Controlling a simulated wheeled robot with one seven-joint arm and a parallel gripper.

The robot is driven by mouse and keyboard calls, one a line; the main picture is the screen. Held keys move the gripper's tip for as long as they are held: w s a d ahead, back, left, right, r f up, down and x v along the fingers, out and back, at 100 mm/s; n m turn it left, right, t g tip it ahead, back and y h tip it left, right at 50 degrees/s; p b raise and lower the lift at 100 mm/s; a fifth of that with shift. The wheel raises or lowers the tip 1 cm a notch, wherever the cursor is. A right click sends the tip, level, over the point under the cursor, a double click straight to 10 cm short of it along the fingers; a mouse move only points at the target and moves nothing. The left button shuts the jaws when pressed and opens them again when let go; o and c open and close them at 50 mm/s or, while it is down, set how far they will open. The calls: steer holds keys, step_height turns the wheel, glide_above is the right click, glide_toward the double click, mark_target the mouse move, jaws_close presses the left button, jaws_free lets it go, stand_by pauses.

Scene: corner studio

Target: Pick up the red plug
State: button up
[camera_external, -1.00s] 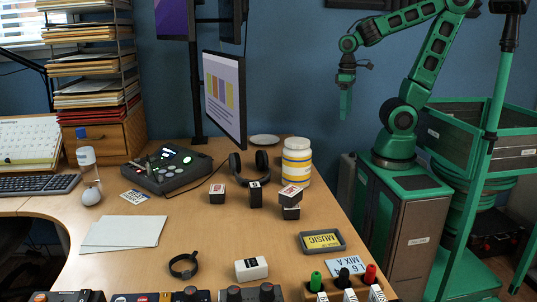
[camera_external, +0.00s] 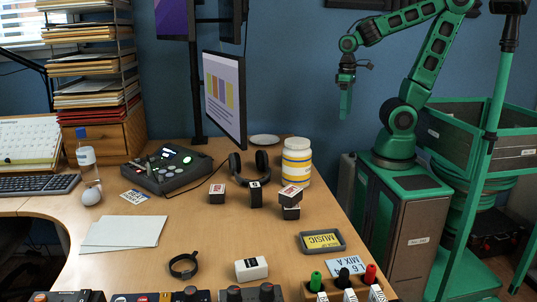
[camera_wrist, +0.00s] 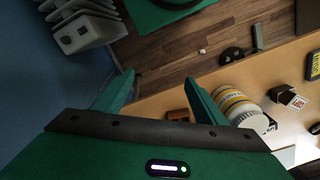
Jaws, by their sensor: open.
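The red plug (camera_external: 371,273) stands upright at the front right of the desk, at the right end of a row with a black plug (camera_external: 343,278) and a green plug (camera_external: 316,281). Their holder is cut off by the lower picture edge. My gripper (camera_external: 345,104) hangs in the air beyond the desk's right side, far behind and above the red plug. In the wrist view my gripper (camera_wrist: 158,92) has its two green fingers wide apart with nothing between them. I do not see the red plug in the wrist view.
A yellow-and-white jar (camera_external: 296,162), headphones (camera_external: 257,172) and several small boxes stand on the desk (camera_external: 210,228). A "MUSIC" tray (camera_external: 322,242) and a "MIX A" card (camera_external: 345,265) lie near the plugs. A monitor (camera_external: 225,98) rises behind. The desk's middle is mostly clear.

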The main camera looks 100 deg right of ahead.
steer(key=c, duration=0.5)
steer(key=shift+c, duration=0.2)
